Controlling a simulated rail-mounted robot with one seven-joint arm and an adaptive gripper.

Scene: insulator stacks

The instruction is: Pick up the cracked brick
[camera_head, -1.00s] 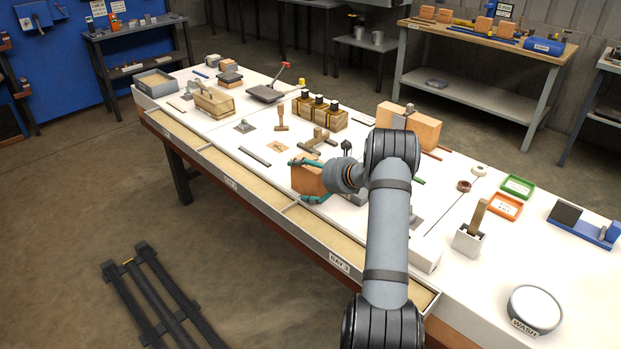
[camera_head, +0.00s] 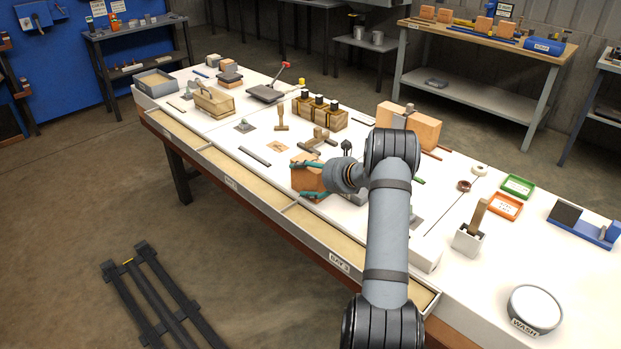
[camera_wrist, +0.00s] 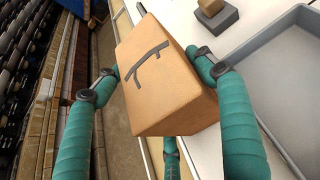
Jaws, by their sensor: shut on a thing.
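The cracked brick (camera_head: 307,174) is an orange-tan block near the front edge of the table. In the wrist view the brick (camera_wrist: 165,75) shows a dark branching crack mark on its face. My gripper (camera_head: 312,180) has teal fingers, one along the brick's upper part and one low on it. In the wrist view the gripper (camera_wrist: 150,85) has fingers on both sides of the brick, shut on it. A third teal finger shows below the brick. Whether the brick touches the table is hard to tell.
The white table (camera_head: 270,190) has an open tan-lined front channel (camera_head: 255,195) below the brick. A grey tray (camera_wrist: 285,75) lies right of the brick in the wrist view. Behind stand a wooden crate with dark tops (camera_head: 320,112) and a large orange block (camera_head: 420,125).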

